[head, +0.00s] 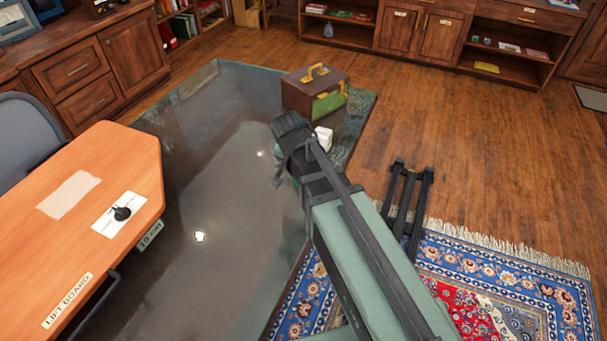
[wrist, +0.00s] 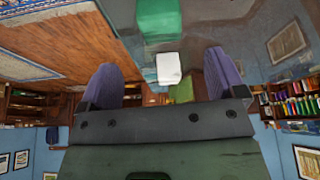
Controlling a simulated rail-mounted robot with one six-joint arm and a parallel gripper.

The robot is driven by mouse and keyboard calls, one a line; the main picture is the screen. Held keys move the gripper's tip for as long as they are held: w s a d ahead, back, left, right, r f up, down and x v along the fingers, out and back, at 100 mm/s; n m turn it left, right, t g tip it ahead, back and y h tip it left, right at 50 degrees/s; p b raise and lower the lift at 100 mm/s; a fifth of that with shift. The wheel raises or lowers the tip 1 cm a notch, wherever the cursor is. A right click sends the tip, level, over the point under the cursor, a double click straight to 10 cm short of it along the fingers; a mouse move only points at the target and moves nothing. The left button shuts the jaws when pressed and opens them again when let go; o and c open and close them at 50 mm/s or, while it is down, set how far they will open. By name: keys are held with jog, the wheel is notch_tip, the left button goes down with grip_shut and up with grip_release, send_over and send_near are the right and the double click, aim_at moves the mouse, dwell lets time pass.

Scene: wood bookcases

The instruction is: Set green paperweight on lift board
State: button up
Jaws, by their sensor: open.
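The lift board (head: 110,165) is the orange board at the left of the head view, labelled "LIFT BOARD", with a "10 cm" tag on its side. My gripper (wrist: 160,78) is open, with its two purple-grey fingers apart in the wrist view. A small white block (wrist: 168,69) shows between the fingers but I cannot tell its distance; a white block (head: 323,138) also shows beside my arm in the head view. No clear paperweight shows in the head view.
A black knobbed object (head: 122,213) stands on a white sheet on the board; a pale rectangle (head: 69,194) lies beside it. A brown case (head: 315,92) with a gold handle and green front stands on the dark glossy surface (head: 215,140). A black stand (head: 405,205) is right of my arm.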

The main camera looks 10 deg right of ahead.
jog(key=b+x, duration=0.5)
jog(key=x, duration=0.1)
jog(key=shift+s, duration=0.1)
jog(key=b+x, duration=0.5)
jog(key=shift+w+f, duration=0.1)
jog(key=shift+w, duration=0.15)
jog(key=shift+r, duration=0.25)
jog(key=c, duration=1.4)
notch_tip(320, 180, up, 20)
jog(key=p, duration=2)
